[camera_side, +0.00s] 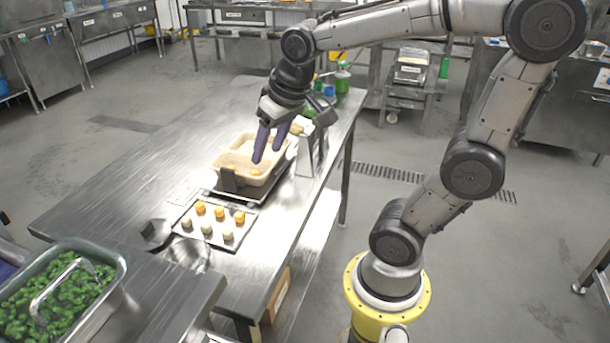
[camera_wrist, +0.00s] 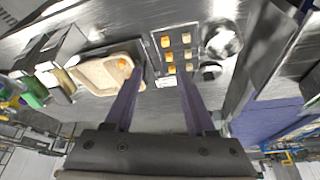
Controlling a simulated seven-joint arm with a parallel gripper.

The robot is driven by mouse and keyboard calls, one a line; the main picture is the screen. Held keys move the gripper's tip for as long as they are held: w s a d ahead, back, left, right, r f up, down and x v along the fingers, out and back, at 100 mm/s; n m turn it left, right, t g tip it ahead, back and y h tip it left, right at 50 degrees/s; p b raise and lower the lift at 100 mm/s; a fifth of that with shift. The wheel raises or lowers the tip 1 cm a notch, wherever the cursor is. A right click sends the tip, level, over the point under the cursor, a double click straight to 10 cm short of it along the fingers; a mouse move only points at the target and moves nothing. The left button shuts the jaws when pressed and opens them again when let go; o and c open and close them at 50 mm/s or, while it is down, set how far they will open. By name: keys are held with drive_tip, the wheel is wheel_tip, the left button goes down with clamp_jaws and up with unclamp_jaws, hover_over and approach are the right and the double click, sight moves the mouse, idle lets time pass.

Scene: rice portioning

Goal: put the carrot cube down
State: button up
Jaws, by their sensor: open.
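An orange carrot cube (camera_side: 255,172) lies in the beige tub (camera_side: 222,163), just below one fingertip in the side view. The wrist view shows the cube (camera_wrist: 123,63) near the tip of the left finger, outside the gap between the fingers. My gripper (camera_side: 268,156) has its purple fingers apart over the tub, with nothing between them. In the wrist view my gripper (camera_wrist: 159,76) is wide open. I cannot tell whether a fingertip touches the cube. The tub (camera_wrist: 98,76) holds a pale filling, probably rice.
A dark tray (camera_side: 206,241) with several orange and pale cubes lies in front of the tub; it also shows in the wrist view (camera_wrist: 187,61). A steel pan of greens (camera_side: 120,268) is front left. The table's left side is clear.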

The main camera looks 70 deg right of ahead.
drive_tip(key=s+a+f+n+t+y, duration=0.1)
drive_tip(key=s+a+n, duration=0.3)
drive_tip(key=s, duration=0.6)
drive_tip(key=shift+a+f, duration=0.25)
drive_tip(key=shift+a, duration=0.7)
